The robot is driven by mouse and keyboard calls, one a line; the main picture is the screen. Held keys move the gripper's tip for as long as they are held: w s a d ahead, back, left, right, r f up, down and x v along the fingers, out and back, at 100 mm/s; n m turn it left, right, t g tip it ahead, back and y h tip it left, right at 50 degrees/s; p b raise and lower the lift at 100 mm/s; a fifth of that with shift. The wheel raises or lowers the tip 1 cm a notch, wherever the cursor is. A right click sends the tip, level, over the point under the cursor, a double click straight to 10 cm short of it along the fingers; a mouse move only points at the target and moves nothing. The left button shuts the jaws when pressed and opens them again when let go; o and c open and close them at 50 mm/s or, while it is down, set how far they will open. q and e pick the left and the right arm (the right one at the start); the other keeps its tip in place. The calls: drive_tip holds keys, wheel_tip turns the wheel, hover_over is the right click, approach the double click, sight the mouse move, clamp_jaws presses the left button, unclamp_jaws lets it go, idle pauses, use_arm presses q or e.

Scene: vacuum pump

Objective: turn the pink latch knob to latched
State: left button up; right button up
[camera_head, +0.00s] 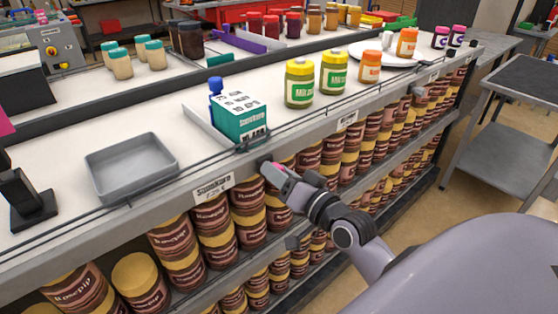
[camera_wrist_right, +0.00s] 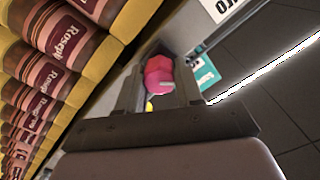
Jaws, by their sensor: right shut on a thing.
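The pink latch knob (camera_wrist_right: 158,75) shows in the right wrist view between the two fingers of my right gripper (camera_wrist_right: 158,88). It is a faceted pink knob with a small grey bar on its face. A small yellow spot shows just below it. Most of the knob is hidden by the fingers in the head view. My left gripper is not in view.
Shelves of brown jars (camera_head: 212,222) lie under the counter, close to my right gripper. On the counter stand a grey tray (camera_head: 172,172), a teal-and-white box (camera_head: 240,118) and yellow-lidded jars (camera_head: 299,85). A grey side table (camera_head: 518,80) stands at the right.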

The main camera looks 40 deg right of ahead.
drive_tip(key=m+p, duration=0.1)
drive_tip(key=m, duration=0.1)
drive_tip(key=m+p, duration=0.1)
drive_tip(key=shift+r+m+p, duration=0.25)
drive_tip(key=shift+m+p, duration=0.05)
drive_tip(key=shift+m, duration=0.1)
drive_tip(key=shift+d+f+m+p, duration=0.15)
drive_tip(key=shift+m+p, duration=0.9)
drive_tip(key=shift+m, duration=1.25)
drive_tip(key=o, duration=1)
drive_tip(key=shift+o, duration=0.2)
drive_tip(key=shift+f, duration=0.1)
